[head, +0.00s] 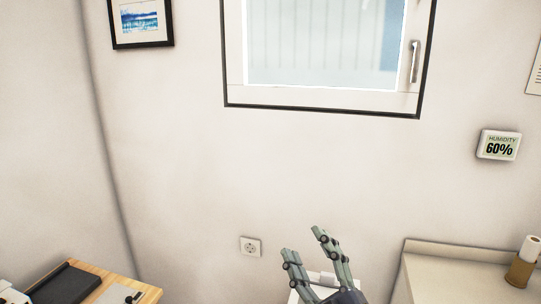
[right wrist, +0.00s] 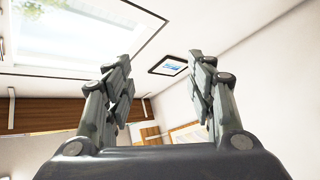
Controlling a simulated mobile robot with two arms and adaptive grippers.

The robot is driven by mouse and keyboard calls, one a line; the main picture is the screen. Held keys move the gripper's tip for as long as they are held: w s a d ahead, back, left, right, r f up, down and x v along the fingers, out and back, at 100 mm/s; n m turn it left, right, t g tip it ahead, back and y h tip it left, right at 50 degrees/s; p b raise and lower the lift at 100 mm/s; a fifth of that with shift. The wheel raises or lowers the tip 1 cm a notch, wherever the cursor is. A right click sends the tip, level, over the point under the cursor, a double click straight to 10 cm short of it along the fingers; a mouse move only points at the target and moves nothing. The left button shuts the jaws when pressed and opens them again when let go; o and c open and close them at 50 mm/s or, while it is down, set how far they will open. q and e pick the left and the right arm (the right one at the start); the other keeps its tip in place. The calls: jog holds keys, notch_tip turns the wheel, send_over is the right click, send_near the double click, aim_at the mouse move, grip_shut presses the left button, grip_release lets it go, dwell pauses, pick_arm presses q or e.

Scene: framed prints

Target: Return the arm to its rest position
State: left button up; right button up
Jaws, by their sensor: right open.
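My right gripper (head: 306,246) is raised at the bottom centre of the head view, in front of the bare wall. Its two fingers are apart and nothing is between them. In the right wrist view the same gripper (right wrist: 158,75) is open and empty, with a framed print (right wrist: 168,65) and the window far beyond its fingertips. My left gripper does not show clearly in either view.
A window (head: 325,45) and a framed print (head: 140,22) hang on the wall, with a humidity display (head: 499,145) at right. A wooden desk (head: 146,293) stands lower left. A counter (head: 455,270) with a paper roll (head: 523,262) stands lower right.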

jog(key=s+d+f+m+g+h, duration=0.3)
jog(key=d+f+m+g+h, duration=0.15)
jog(key=f, duration=0.65)
jog(key=s+d+f+m+g+h, duration=0.35)
jog(key=d+f, duration=0.25)
jog(key=f, duration=0.5)
jog(key=s+d+f+m+g, duration=0.1)
jog(key=s+f+m+g, duration=0.1)
jog(key=s+f+g, duration=0.5)
jog(key=s+d+f+m+g, duration=0.15)
jog(key=s+f, duration=0.35)
jog(key=s, duration=0.6)
jog(key=s+f+g, duration=0.2)
jog(key=s+f, duration=0.1)
jog(key=f, duration=2.6)
jog(key=s+d+f+g, duration=0.1)
jog(key=s+d+f, duration=0.2)
jog(key=s+f, duration=1.1)
jog(key=shift+s+d, duration=0.15)
jog(key=shift+s, duration=0.95)
